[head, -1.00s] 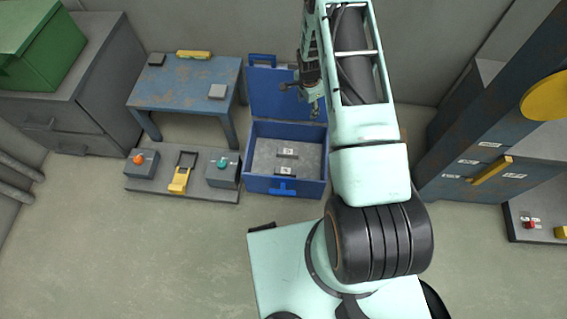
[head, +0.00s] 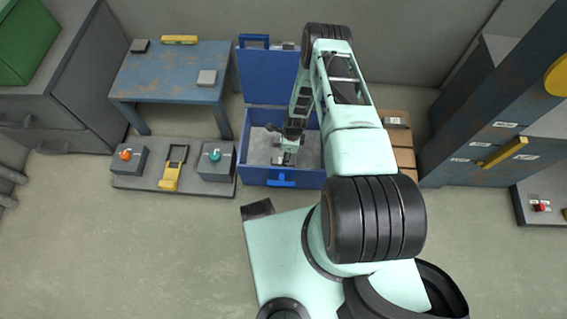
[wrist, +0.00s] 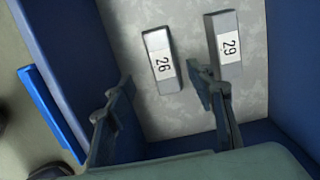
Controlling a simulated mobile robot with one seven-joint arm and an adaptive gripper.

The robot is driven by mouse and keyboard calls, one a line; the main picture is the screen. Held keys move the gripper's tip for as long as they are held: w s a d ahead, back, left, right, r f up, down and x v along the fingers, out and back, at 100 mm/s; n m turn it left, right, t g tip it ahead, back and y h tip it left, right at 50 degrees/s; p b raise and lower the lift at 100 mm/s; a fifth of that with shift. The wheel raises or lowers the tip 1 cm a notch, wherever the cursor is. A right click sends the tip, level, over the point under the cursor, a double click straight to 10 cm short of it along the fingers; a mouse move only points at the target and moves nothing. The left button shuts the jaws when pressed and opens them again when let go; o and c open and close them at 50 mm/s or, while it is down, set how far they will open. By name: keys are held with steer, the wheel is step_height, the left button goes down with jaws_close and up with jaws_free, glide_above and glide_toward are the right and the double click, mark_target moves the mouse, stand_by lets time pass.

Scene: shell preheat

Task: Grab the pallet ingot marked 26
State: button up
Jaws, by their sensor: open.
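The ingot marked 26 (wrist: 157,82) is a grey bar with a white label, lying on the grey floor of the open blue chest (head: 255,178). A similar ingot marked 29 (wrist: 223,25) lies to its right, apart from it. My gripper (wrist: 160,77) is open and empty. In the wrist view one finger is left of the 26 ingot and the other is between the two ingots, overlapping the lower part of 29. In the head view my gripper (head: 284,160) is inside the chest's outline and largely hides the ingots. Its height above them is hard to tell.
The chest walls surround my gripper; its raised lid (head: 268,75) stands behind. A wooden pallet (head: 404,158) with a grey piece (head: 396,122) is partly hidden right of my arm. A blue table (head: 170,75) and a control panel (head: 148,183) stand to the left.

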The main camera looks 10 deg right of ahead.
mark_target(276, 161)
steer(key=f, duration=0.1)
steer(key=f+b, duration=0.1)
steer(key=f, duration=0.1)
steer(key=f+b, duration=0.1)
steer(key=f, duration=0.1)
steer(key=shift+w+a+f, duration=0.2)
steer(key=shift+w+f, duration=0.05)
steer(key=shift+w, duration=0.05)
steer(key=shift+r, duration=0.1)
jaws_close()
